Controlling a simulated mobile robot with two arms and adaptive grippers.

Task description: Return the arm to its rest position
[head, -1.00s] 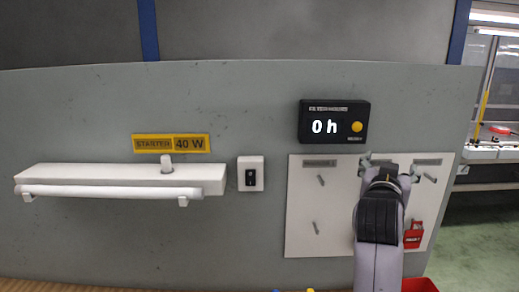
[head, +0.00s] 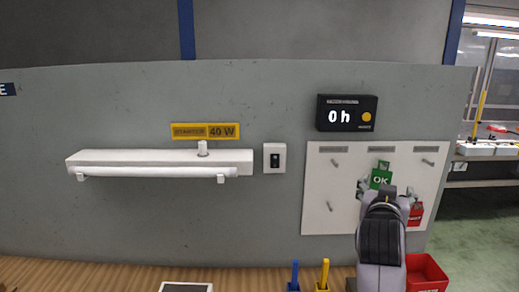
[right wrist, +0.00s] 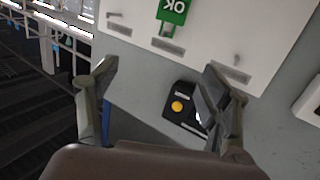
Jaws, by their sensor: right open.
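My right arm reaches up in front of the white peg board (head: 318,205). My right gripper (head: 376,188) is partly hidden behind my own wrist in the head view. In the right wrist view, its two fingers (right wrist: 160,75) stand wide apart with nothing between them. A green OK tag (head: 381,178) hangs at the board's upper middle, just above the gripper. It also shows beyond the fingers in the right wrist view (right wrist: 174,12), apart from them. My left gripper is in neither view.
A red tag (head: 416,213) hangs lower right on the board. A black 0 h display (head: 347,113) is above it. A white lamp (head: 150,171) and a switch (head: 274,158) are left. A red bin (head: 428,274) and blue and yellow handles (head: 324,276) stand below.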

